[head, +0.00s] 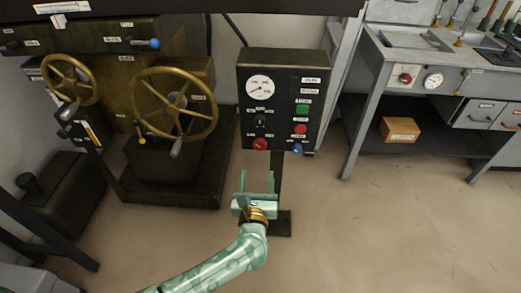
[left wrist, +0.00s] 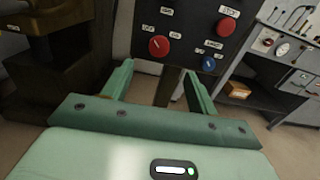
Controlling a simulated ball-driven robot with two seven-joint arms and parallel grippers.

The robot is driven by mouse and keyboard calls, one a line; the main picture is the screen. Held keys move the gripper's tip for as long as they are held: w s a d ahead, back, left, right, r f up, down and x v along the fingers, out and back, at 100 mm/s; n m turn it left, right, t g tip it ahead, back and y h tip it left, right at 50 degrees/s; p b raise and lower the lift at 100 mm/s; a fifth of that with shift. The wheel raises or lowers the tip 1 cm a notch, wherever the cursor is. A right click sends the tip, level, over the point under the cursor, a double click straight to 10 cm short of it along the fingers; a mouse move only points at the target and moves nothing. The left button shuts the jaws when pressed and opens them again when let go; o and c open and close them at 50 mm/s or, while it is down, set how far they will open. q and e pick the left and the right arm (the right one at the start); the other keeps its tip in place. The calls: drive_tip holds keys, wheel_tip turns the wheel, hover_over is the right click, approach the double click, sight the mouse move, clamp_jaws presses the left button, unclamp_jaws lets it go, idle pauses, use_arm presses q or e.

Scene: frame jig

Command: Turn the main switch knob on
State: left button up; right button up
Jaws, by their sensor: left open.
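A dark control box (head: 243,95) on a post stands ahead of me. A red round knob (head: 260,144) sits at its lower left, with small labels around it too blurred to read surely. The same red knob shows in the left wrist view (left wrist: 159,46), with a pale mark on its face toward the upper left. It seems to be the main switch knob. My left gripper (head: 256,178) is open and empty, below and in front of the box, its fingers pointing toward it. In the left wrist view its fingers (left wrist: 157,75) lie apart below the red knob. My right gripper is not in view.
The box also has a gauge (head: 260,88), a black selector (head: 261,122), a green button (head: 302,108), a red button (head: 300,129) and a blue knob (head: 297,148). A machine with brass handwheels (head: 174,104) stands left, a workbench (head: 380,58) right. Floor between is clear.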

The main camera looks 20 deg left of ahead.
sight(260, 146)
use_arm(q)
drive_tip(key=b+x, duration=0.1)
drive_tip(key=x, duration=0.2)
drive_tip(key=b+x, duration=0.1)
drive_tip(key=x, duration=0.3)
drive_tip(key=b+x, duration=0.1)
drive_tip(key=x, duration=0.3)
drive_tip(key=shift+a+f, duration=0.1)
drive_tip(key=shift+f, duration=0.25)
drive_tip(key=shift+w+a+r, duration=0.1)
drive_tip(key=shift+w+r, duration=0.05)
drive_tip(key=shift+w, duration=0.35)
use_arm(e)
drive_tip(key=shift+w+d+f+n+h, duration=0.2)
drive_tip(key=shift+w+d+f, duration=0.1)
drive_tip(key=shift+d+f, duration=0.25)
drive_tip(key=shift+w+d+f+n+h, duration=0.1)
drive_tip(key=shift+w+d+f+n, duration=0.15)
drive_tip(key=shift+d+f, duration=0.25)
use_arm(q)
drive_tip(key=c, duration=1)
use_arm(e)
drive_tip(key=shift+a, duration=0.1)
